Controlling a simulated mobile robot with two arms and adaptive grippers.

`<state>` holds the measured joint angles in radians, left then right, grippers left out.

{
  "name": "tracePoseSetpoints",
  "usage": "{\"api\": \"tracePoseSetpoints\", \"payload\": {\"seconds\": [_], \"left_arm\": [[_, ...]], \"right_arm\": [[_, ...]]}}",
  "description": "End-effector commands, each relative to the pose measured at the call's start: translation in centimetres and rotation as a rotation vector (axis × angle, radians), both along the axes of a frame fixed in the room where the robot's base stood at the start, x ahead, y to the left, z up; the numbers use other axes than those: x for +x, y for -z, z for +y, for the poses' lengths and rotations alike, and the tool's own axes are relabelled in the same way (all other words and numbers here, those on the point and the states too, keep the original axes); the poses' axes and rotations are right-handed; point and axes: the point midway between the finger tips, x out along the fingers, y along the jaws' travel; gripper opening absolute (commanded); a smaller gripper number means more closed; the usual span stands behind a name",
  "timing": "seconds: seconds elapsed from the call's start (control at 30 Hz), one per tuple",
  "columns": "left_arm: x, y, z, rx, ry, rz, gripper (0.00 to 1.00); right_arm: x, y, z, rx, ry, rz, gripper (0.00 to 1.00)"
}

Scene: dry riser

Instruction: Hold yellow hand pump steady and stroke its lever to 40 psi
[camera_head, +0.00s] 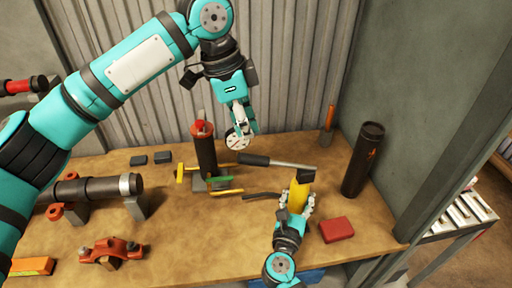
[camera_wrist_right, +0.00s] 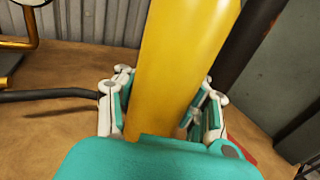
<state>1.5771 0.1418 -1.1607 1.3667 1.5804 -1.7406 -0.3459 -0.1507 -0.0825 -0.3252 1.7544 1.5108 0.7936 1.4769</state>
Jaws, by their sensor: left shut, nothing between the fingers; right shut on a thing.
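The yellow hand pump (camera_head: 298,197) stands on the bench with a black head on top. My right gripper (camera_head: 300,207) is shut around its body; the yellow barrel (camera_wrist_right: 178,65) fills the middle of the right wrist view between the fingers. The pump's lever (camera_head: 285,164), a silver rod with a black grip (camera_head: 253,159), reaches left from near the pump's head. My left gripper (camera_head: 246,132) is shut and empty above the black grip, apart from it. A round white-faced gauge (camera_head: 237,139) overlaps its fingertips in the picture; its reading is too small to tell.
A dark riser pipe (camera_head: 206,155) with a red top stands left of the lever. A black hose (camera_head: 262,196) runs left from the pump. A red block (camera_head: 336,229) lies right of the pump, and a dark cylinder (camera_head: 363,160) stands behind it.

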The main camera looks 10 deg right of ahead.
Motion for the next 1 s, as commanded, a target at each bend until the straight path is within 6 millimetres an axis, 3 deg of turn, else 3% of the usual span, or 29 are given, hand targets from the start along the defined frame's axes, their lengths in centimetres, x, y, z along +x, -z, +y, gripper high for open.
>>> {"api": "tracePoseSetpoints", "payload": {"seconds": [0.23,0.77,1.0], "left_arm": [[0.0,2.5,-0.6,0.001,-0.001,0.001,0.0],[0.0,3.2,-0.8,0.0,-0.001,0.001,0.0],[-0.1,5.1,-0.7,0.0,0.001,0.004,0.0]], "right_arm": [[0.0,0.1,0.1,0.0,-0.002,0.002,0.0],[0.0,0.1,0.1,0.0,-0.002,0.001,0.0],[0.0,0.1,0.1,0.0,-0.001,0.001,0.0]]}}
